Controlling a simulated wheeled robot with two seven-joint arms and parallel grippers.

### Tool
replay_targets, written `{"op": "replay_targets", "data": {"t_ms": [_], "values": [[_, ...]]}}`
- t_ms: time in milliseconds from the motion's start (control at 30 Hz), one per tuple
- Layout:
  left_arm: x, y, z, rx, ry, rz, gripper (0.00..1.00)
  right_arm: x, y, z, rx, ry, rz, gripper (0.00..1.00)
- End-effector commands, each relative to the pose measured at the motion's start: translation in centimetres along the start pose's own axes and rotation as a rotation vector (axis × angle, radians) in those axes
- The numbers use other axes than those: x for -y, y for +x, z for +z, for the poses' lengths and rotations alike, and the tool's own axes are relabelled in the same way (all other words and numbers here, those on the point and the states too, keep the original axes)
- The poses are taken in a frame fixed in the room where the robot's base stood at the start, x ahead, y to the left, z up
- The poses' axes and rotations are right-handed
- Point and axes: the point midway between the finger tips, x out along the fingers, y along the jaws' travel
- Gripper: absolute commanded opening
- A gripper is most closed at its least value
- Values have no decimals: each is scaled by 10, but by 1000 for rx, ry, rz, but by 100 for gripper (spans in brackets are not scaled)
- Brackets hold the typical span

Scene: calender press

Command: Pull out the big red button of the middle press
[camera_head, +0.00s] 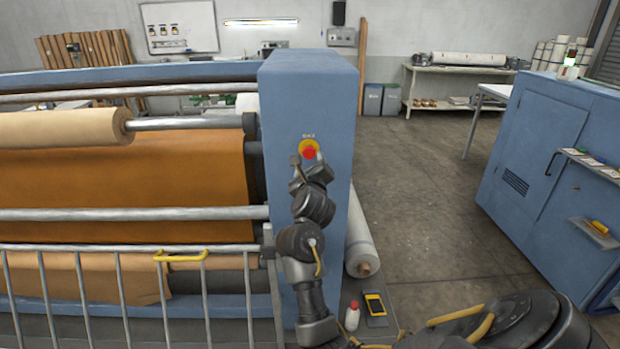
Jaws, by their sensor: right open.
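The big red button (310,153) sits on a yellow round plate (304,146) on the front of the blue press housing (315,90). A small label that I cannot read clearly is above it. My right gripper (308,159) is raised right in front of the button, with one finger to its left and one at its lower right. It is open. The gripper hides the lower part of the button. I cannot tell whether the fingers touch it. My left gripper is not in view.
A rail fence (120,280) with a yellow handle (180,256) stands before the rollers on the left. A white roll (360,245), a bottle (352,316) and a yellow device (375,304) are low on the right. A blue cabinet (545,150) stands far right; floor between is clear.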

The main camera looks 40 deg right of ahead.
Motion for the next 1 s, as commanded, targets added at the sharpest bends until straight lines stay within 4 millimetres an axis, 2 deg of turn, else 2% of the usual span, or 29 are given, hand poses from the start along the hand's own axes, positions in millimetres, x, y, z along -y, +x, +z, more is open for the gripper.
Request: {"op": "replay_targets", "data": {"t_ms": [100, 333, 1000], "values": [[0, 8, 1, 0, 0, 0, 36, -2, -24, -1, 1, 4, 0, 59], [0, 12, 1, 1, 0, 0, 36, -1, -51, 0, 0, 0, 1, 59], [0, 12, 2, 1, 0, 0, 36, -2, -55, 0, -1, -9, 3, 59]]}}
